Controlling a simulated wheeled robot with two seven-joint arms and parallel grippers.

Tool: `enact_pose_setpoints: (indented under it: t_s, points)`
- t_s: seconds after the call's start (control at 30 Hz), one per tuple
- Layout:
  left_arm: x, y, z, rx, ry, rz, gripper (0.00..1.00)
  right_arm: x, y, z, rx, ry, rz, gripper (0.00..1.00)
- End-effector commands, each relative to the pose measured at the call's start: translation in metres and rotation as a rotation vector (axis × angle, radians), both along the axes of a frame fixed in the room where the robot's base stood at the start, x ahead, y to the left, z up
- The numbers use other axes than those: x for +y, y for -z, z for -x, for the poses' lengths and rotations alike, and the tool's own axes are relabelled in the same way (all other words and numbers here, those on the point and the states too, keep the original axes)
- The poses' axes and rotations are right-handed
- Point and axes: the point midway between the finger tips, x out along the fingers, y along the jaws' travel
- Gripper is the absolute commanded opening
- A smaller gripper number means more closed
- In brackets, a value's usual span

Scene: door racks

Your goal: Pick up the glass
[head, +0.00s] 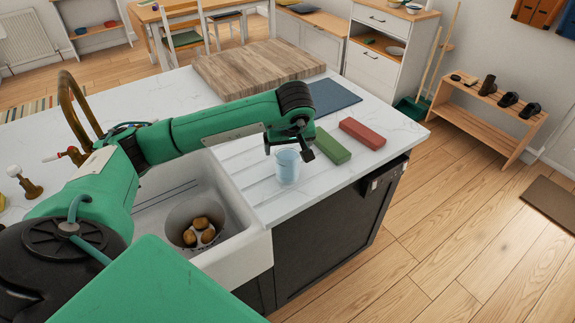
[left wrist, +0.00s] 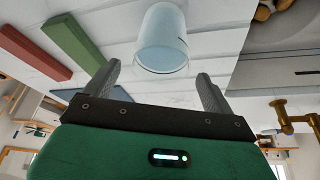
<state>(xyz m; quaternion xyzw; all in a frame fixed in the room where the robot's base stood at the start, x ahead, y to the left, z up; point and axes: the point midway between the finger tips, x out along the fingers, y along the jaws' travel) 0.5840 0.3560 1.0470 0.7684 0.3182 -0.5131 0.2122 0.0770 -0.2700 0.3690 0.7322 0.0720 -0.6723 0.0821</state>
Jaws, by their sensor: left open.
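The glass (head: 288,167) is a pale blue, see-through tumbler standing upright on the white counter's grooved draining area, just right of the sink. My left gripper (head: 288,149) is open at the glass's upper part in the head view; the near finger overlaps its rim there. In the left wrist view, the glass (left wrist: 163,42) lies ahead of the two spread fingers of the gripper (left wrist: 163,82), roughly centred between them. Nothing is held. My right gripper is not in view.
A green block (head: 332,147) and a red block (head: 363,133) lie right of the glass. A dark mat (head: 331,96) and wooden board (head: 258,64) lie behind. The white sink (head: 238,213) is to the left, holding a bowl with brown items. The counter's front edge is close.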

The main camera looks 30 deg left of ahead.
Motion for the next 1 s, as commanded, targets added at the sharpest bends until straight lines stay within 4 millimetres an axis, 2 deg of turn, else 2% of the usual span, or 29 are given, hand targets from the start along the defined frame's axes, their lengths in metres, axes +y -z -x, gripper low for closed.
enact_pose_setpoints:
  t_s: [0.17,0.3,0.5,0.73,0.77,1.0]
  points:
    - [0.002,0.012,-0.001,0.004,-0.001,0.002,0.87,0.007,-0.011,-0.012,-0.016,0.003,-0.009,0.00]
    - [0.004,0.028,-0.004,0.004,0.000,0.001,0.87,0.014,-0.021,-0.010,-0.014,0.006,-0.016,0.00]
    - [0.010,0.049,-0.010,0.003,-0.001,0.002,0.87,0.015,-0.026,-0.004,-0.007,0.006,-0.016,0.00]
    - [0.011,0.051,-0.010,0.001,0.000,0.001,0.87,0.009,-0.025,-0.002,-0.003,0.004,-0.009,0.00]
    - [0.011,0.051,-0.010,0.001,0.000,0.001,0.85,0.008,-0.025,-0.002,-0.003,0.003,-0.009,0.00]
    - [0.010,0.050,-0.010,0.000,0.000,0.001,0.38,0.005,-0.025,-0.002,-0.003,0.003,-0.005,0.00]
